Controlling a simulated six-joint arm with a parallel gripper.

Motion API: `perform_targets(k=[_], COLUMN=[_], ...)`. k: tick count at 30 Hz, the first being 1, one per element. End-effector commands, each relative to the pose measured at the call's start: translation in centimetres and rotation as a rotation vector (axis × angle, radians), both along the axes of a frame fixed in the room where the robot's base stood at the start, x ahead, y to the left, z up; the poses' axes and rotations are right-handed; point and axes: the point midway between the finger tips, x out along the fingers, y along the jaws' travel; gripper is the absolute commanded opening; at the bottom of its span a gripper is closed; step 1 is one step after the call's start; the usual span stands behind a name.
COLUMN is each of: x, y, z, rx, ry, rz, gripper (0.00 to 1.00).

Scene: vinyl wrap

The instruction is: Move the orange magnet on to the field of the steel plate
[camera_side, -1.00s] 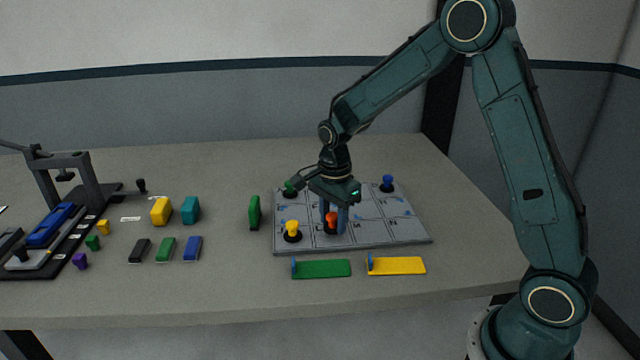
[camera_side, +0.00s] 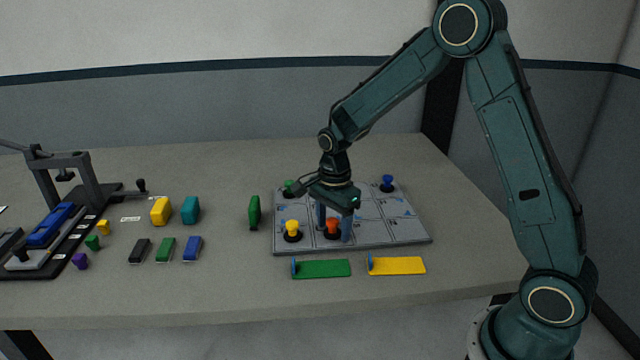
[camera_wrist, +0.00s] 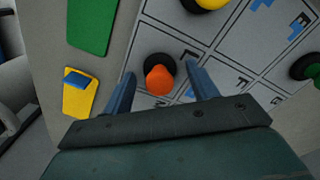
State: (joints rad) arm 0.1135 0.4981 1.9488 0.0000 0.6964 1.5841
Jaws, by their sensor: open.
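The orange magnet (camera_side: 332,226) is a small orange knob on a dark round base. It stands on the front part of the grey steel plate (camera_side: 385,238), to the right of the yellow magnet (camera_side: 292,229). In the wrist view the orange magnet (camera_wrist: 159,78) lies between the two blue fingers, slightly beyond their tips. My gripper (camera_side: 333,237) is open, with its fingers around the magnet on either side. The plate (camera_wrist: 205,20) shows dark grid lines and blue marks in the wrist view. I cannot tell whether a finger touches the magnet.
A blue magnet (camera_side: 387,183) and a green magnet (camera_side: 289,188) stand on the back of the plate. A green strip (camera_side: 321,269) and a yellow strip (camera_side: 397,266) lie in front. Several coloured blocks and a black press (camera_side: 88,185) are at the left.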

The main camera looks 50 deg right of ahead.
Motion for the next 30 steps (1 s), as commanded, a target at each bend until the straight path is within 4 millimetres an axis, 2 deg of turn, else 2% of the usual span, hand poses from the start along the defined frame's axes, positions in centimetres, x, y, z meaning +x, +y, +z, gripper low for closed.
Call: perform_targets(k=[5, 11, 24, 30], x=[0.0, 0.1, 0.1, 0.1], y=[0.0, 0.0, 0.0, 0.0], z=[0.5, 2.2, 9.1, 11.4], rx=[0.0, -0.001, -0.001, 0.0], ry=[-0.002, -0.004, -0.005, -0.002], rz=[0.0, 0.0, 0.0, 0.0], gripper=[0.59, 0.59, 0.59, 0.59])
